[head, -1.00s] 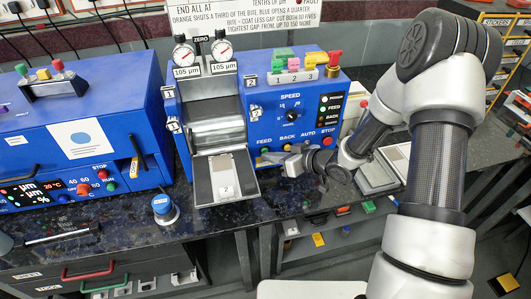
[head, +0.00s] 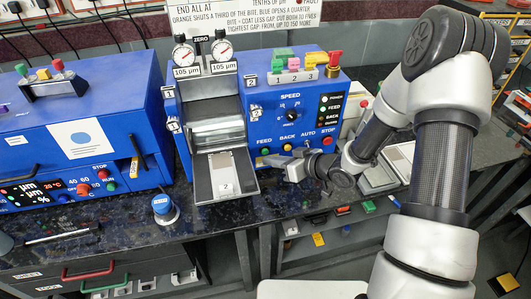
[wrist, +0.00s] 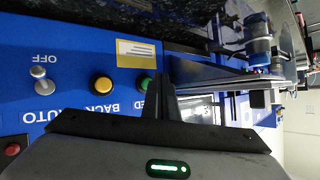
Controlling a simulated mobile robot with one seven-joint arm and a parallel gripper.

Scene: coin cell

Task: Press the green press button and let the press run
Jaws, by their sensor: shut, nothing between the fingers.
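The blue press (head: 258,110) stands at the back middle. Its green button (head: 265,150), labelled FEED, sits low on the front panel, left of the yellow BACK button (head: 287,147). The green button also shows in the wrist view (wrist: 146,82), partly hidden behind my fingers. My gripper (head: 291,172) is shut and empty, just in front of the panel, below and right of the green button. In the wrist view, the fingers (wrist: 164,92) overlap the button's edge; I cannot tell whether they touch it. A plate marked 2 (head: 225,186) lies on the front tray (head: 248,182).
A red STOP button (head: 327,141) sits at the panel's right. A blue-topped weight (head: 162,206) stands on the counter left of the tray. Another blue machine (head: 85,135) stands at left.

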